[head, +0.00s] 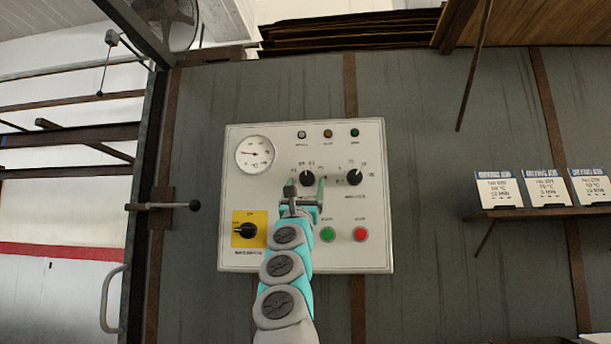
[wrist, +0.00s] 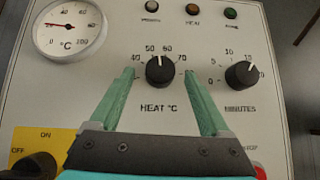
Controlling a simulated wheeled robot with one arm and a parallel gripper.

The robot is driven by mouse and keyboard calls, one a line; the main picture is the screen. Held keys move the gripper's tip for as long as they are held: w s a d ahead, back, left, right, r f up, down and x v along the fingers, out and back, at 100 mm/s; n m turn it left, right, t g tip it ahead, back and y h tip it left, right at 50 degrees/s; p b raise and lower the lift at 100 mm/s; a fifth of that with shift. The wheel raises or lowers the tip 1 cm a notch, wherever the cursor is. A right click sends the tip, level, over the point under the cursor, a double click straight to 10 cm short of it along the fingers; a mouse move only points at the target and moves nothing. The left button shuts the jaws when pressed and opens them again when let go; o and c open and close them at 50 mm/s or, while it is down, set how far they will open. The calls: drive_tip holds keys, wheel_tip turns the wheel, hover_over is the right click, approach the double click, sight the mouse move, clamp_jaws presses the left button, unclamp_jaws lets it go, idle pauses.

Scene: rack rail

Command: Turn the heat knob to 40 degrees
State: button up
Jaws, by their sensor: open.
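The heat knob (wrist: 160,72) is a round black knob with a white pointer line, on a pale control panel (wrist: 110,85). In the wrist view its pointer stands about straight up, between the 50 and 60 marks. The 40 mark is at its left and the 70 mark at its right. In the head view the heat knob (head: 307,177) shows just above my gripper (head: 305,189). My gripper is open, its two green fingers either side of the knob in the wrist view, with gaps between. I cannot tell how far the tips are from the panel.
The minutes knob (wrist: 241,74) is close to the right of the fingers. A temperature gauge (wrist: 70,28) is at upper left. A yellow-backed on/off switch (head: 249,230), a green button (head: 327,234) and a red button (head: 360,234) are below. Cards stand on a shelf (head: 540,212) at right.

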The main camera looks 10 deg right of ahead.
drive_tip(key=shift+w+d+r, duration=0.1)
drive_tip(key=shift+w+r, duration=0.15)
drive_tip(key=shift+r, duration=0.05)
clamp_jaws()
idle(0.7)
